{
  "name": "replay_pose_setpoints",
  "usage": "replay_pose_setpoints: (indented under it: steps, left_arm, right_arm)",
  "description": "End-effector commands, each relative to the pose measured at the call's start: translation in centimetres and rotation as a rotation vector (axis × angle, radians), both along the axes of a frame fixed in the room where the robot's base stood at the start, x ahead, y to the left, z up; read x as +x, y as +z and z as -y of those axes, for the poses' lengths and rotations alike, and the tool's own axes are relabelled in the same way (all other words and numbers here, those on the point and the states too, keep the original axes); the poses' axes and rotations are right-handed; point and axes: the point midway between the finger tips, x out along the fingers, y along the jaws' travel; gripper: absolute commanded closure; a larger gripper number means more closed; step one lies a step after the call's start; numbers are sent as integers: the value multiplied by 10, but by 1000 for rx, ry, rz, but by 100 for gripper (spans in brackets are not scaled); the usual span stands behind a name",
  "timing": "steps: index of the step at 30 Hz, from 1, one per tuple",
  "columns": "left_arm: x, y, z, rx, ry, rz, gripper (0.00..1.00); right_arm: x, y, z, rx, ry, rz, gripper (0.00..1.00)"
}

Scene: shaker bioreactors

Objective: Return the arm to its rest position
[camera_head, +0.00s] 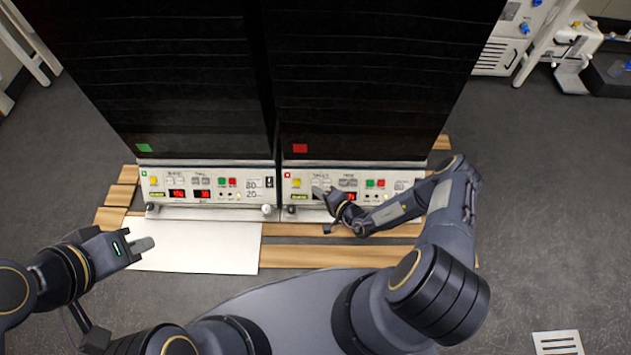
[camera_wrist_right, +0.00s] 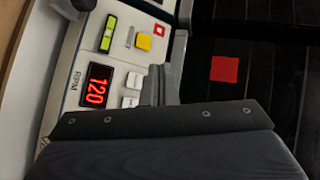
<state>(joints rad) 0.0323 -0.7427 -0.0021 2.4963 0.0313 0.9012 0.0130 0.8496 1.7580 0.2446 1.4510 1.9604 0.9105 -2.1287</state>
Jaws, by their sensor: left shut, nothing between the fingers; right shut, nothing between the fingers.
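My right gripper (camera_head: 322,194) is in front of the control panel (camera_head: 378,184) of the right shaker in the head view, shut and empty. In the right wrist view its finger (camera_wrist_right: 170,85) is close to the panel's white buttons (camera_wrist_right: 132,90); I cannot tell whether it touches them. A red display there reads 120, with RPM beside it (camera_wrist_right: 97,86). A yellow button (camera_wrist_right: 143,41) and a red square (camera_wrist_right: 224,69) also show. My left gripper (camera_head: 147,244) is shut and empty at the lower left, by the white board's left edge.
The left shaker's panel (camera_head: 207,185) has lit red displays. A white board (camera_head: 200,247) lies on the wooden slats (camera_head: 330,255) in front of it. Tall dark shaker bodies (camera_head: 370,80) stand behind the panels. The grey floor (camera_head: 540,200) at right is largely clear.

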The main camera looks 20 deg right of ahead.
Motion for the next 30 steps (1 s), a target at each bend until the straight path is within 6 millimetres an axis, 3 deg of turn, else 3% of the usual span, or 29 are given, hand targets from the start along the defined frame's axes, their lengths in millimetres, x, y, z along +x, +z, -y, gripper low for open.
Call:
replay_pose_setpoints:
  steps: [15,19,23,26,30]
  left_arm:
    - [0,0,0,0,0,0,100]
    - [0,0,0,0,0,0,100]
    - [0,0,0,0,0,0,100]
    - [0,0,0,0,0,0,100]
    - [0,0,0,0,0,0,100]
  right_arm:
    - [1,0,0,-1,0,0,100]
    - [8,16,4,-1,30,22,100]
    - [28,72,14,0,139,85,100]
    - [39,136,17,-2,274,130,100]
    - [34,224,14,-31,471,152,100]
